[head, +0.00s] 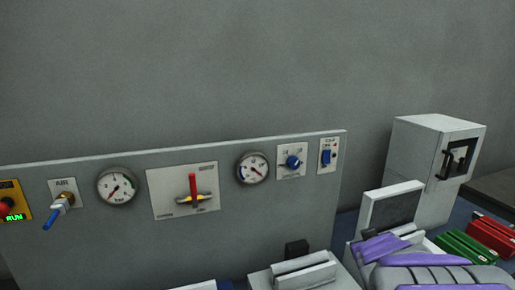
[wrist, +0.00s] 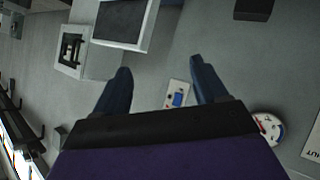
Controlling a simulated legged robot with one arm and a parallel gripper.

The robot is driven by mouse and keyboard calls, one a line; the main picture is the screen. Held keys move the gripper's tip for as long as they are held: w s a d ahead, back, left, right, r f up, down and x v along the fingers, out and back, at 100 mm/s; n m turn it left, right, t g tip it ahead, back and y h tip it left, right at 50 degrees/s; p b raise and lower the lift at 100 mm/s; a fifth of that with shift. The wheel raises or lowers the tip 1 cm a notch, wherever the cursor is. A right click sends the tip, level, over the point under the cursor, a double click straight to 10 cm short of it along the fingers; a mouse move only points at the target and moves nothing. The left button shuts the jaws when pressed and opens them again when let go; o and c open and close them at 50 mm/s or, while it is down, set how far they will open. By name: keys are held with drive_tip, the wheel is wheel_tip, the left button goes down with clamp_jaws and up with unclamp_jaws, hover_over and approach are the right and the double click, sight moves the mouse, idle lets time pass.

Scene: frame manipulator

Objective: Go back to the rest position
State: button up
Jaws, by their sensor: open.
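My gripper (wrist: 160,66) shows in the wrist view with its two dark blue fingers spread apart. The gap between them is empty. Beyond the gap, a small white plate with a blue rocker switch (wrist: 177,98) is seen on the grey panel, apart from the fingers. In the head view, purple parts of my arm show at the lower right. I cannot make out the fingers there.
The grey panel (head: 120,240) carries a blue air valve (head: 52,217), gauges, a red-handled valve (head: 193,187), a blue knob (head: 293,162) and the blue switch (head: 327,157). A white cabinet (head: 415,160), a screen box (head: 385,210), green (head: 465,247) and red (head: 492,236) items stand right.

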drive_tip(key=s+a+f+g+y, duration=0.1)
drive_tip(key=s+a+f+g, duration=0.3)
drive_tip(key=s, duration=0.8)
drive_tip(key=s+a+f+m+g+y+b, duration=0.1)
drive_tip(key=s+a+f+g, duration=0.3)
drive_tip(key=s, duration=0.7)
drive_tip(key=s+a+f+g+y+b, duration=0.1)
drive_tip(key=s+a+f+g, duration=0.3)
drive_tip(key=s, duration=0.8)
drive_tip(key=shift+s+a+m+g+y, duration=0.3)
drive_tip(key=shift+a+g+y, duration=0.15)
drive_tip(key=shift+a, duration=0.7)
